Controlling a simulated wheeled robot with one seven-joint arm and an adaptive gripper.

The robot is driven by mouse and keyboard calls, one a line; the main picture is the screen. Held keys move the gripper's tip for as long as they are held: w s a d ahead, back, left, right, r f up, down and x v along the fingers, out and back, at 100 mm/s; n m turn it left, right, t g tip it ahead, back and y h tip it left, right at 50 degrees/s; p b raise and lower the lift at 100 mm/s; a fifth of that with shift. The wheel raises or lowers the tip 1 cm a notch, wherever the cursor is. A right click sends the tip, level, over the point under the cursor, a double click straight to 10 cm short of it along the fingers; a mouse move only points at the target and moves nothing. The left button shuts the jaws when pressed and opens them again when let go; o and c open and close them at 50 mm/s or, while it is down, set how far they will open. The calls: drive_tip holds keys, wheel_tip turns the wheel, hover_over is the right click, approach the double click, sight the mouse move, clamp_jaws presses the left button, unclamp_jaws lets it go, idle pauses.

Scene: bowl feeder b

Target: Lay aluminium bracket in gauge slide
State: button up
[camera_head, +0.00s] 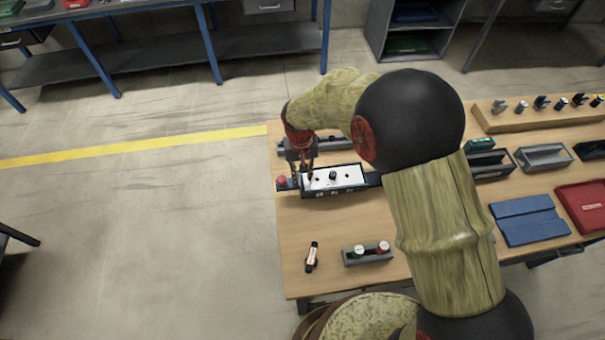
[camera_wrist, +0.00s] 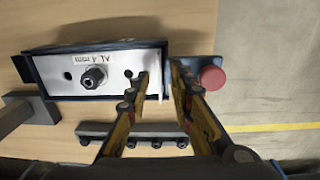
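A dark box with a white top face (camera_head: 347,177), a black knob and dark holes lies on the table. It looks like the gauge, and it shows in the wrist view (camera_wrist: 60,78) with a label reading upside down, apparently starting "AL". My gripper (camera_head: 307,180) points down over the box's left end in the head view. I cannot make out the aluminium bracket for certain in either view.
A red button (camera_head: 281,180) on a grey base (camera_wrist: 197,90) stands beside the box's end. A dark bar with several bolts (camera_wrist: 135,133) lies close by. A grey holder (camera_head: 368,257) and a small marker-like item (camera_head: 311,256) are in front. Blue (camera_head: 528,220) and red trays (camera_head: 585,205) lie right.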

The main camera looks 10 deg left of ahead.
wheel_tip(320, 180, up, 12)
drive_tip(key=shift+a+p, duration=0.2)
drive_tip(key=shift+p, duration=0.1)
drive_tip(key=shift+r, duration=0.1)
drive_tip(key=s+d+r+m+t+y, duration=0.1)
drive_tip(key=s+d+r, duration=0.3)
drive_tip(key=d+r, duration=0.4)
drive_tip(key=s+d+r+m+t, duration=0.1)
drive_tip(key=s+d+r+t, duration=0.15)
drive_tip(key=d+r, duration=0.45)
drive_tip(key=s+d+r+t, duration=0.1)
drive_tip(key=s+d+r, duration=0.1)
drive_tip(key=s+d, duration=0.3)
drive_tip(key=s+d+r+m+t, duration=0.1)
drive_tip(key=s+d, duration=0.4)
drive_tip(key=s, duration=0.5)
drive_tip(key=shift+s+r+h, duration=0.15)
drive_tip(key=shift+r+h, duration=0.15)
drive_tip(key=shift+r, duration=0.2)
drive_tip(key=shift+d, duration=0.1)
